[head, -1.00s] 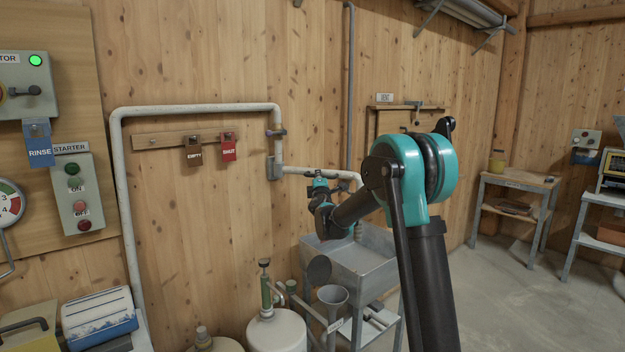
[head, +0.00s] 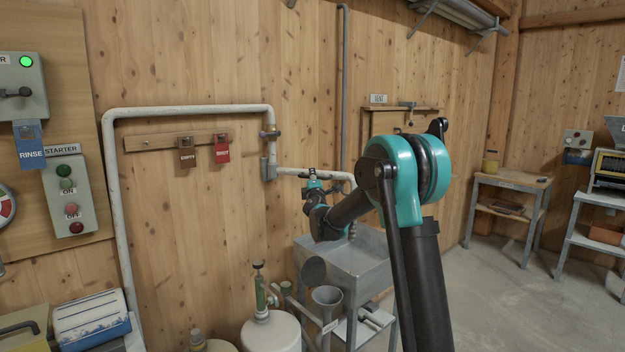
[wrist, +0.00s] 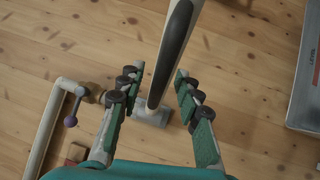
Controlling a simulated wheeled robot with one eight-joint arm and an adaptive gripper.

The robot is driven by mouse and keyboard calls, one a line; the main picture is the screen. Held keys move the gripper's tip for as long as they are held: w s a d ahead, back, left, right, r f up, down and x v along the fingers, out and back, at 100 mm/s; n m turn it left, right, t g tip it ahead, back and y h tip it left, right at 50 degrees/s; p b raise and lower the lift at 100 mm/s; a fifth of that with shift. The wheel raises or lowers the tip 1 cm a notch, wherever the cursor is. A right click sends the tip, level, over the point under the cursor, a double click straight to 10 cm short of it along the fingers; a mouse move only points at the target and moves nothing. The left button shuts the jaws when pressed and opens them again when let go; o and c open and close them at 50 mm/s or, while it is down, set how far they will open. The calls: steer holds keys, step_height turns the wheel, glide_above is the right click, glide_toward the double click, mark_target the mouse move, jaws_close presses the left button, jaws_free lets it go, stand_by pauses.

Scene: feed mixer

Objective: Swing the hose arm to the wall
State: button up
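The hose arm (head: 289,171) is a white tube that runs from a grey bracket on the wall pipe out to the right, over the sink. In the wrist view the hose arm (wrist: 178,38), with a dark grip strip, passes between the two fingers of my gripper (wrist: 159,75). The fingers stand apart on either side of it, with gaps showing. In the head view my gripper (head: 313,176) is small at the hose arm, and my arm partly hides the tube's far end. The wooden wall (head: 215,75) is behind it.
A purple-handled valve (wrist: 72,106) sits on the wall pipe (wrist: 44,128). A grey sink (head: 340,262) stands below my gripper. A funnel (head: 326,297) and a white tank (head: 272,334) are at its left. Open floor (head: 490,310) lies to the right.

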steer(key=v, duration=1.1)
steer(key=shift+s, duration=0.4)
steer(key=shift+c, duration=0.3)
